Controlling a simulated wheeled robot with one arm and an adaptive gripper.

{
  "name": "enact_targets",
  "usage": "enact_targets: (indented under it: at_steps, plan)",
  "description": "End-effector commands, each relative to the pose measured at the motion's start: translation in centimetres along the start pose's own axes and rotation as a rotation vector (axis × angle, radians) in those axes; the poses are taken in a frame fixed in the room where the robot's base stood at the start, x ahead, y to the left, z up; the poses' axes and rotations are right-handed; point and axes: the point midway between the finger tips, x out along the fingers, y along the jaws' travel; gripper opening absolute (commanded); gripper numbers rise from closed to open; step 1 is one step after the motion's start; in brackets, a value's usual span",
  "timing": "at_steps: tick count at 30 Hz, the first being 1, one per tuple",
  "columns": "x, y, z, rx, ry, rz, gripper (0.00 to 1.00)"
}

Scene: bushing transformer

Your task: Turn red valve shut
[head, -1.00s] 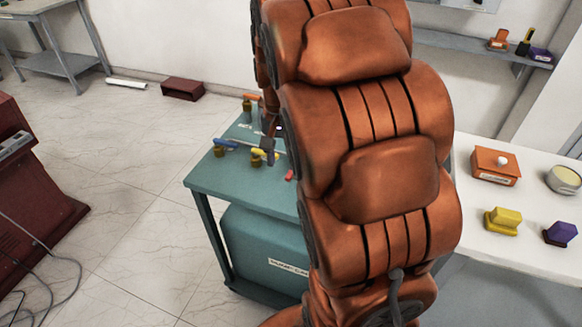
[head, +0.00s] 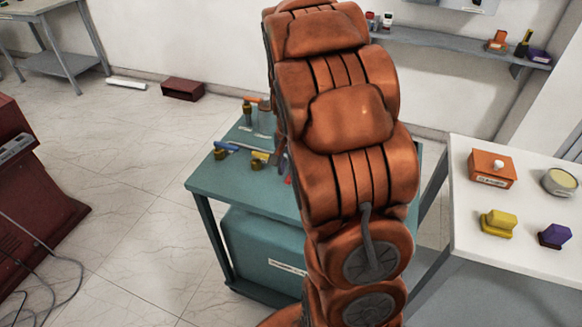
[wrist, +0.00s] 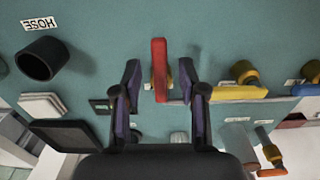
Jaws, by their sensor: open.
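The red valve handle (wrist: 159,70) is a long bar in the middle of the wrist view, with a brassy valve body beside it, partly hidden. My gripper (wrist: 160,76) is open, with one dark finger on each side of the red handle and a visible gap on both sides. Whether the fingers are level with the handle in depth cannot be told. In the head view only a small bit of the red handle (head: 288,180) shows beside my arm, which hides most of the rest.
A yellow-handled valve (wrist: 238,92) and a blue handle (wrist: 305,89) lie to the right. A black hose socket (wrist: 42,59) is at the left. The valves are on a teal table (head: 240,195); a white table (head: 480,240) with several items stands at right.

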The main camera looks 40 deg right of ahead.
Motion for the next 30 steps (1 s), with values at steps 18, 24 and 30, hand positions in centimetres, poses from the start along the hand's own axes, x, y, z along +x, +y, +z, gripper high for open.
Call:
enact_targets:
  at_steps: [18, 24, 30]
  plan:
    - [0.60, -0.01, 0.03, -0.001, 0.001, -0.001, 0.19]
    - [0.60, -0.01, 0.04, -0.001, 0.001, -0.001, 0.00]
    - [0.60, -0.01, 0.05, -0.001, 0.000, -0.001, 0.00]
